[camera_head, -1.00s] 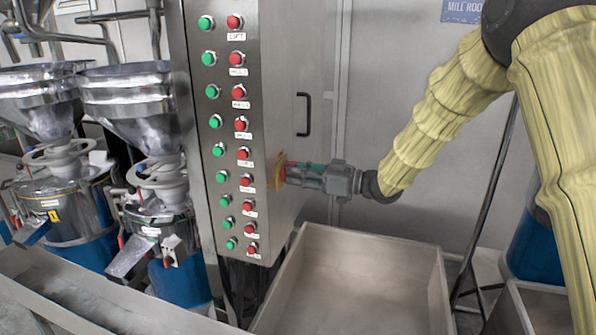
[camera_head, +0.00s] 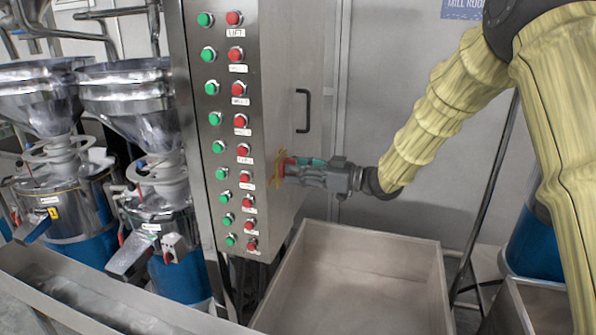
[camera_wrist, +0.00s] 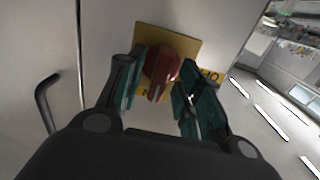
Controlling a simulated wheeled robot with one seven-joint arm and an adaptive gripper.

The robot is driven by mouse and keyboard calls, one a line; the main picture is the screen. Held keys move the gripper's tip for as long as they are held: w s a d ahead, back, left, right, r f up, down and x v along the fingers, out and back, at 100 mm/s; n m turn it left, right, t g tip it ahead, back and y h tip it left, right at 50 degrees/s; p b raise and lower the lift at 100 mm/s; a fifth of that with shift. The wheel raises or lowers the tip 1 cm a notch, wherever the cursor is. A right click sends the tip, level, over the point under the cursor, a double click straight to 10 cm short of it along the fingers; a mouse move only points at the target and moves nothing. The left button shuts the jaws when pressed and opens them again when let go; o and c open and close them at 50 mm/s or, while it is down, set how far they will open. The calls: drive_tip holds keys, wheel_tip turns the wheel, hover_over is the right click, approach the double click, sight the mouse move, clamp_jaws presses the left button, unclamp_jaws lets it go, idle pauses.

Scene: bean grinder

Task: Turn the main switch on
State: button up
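The main switch is a red rotary knob (camera_wrist: 160,72) on a yellow plate (camera_wrist: 187,42) with black lettering, partly covered by my fingers. It is on the side face of the steel control cabinet; in the head view the plate's edge (camera_head: 276,168) shows at my fingertips. My gripper (camera_wrist: 158,92) points at the plate, with one finger on each side of the knob. The fingers are apart, with a gap beside the knob's handle on the right; whether the left finger touches it is unclear. My gripper also shows in the head view (camera_head: 286,170).
The cabinet front (camera_head: 228,150) carries columns of green and red buttons. A black door handle (camera_head: 303,110) is above my gripper. A steel bin (camera_head: 440,290) stands below. Steel grinders with hoppers (camera_head: 135,95) stand left.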

drive_tip(key=v, duration=1.2)
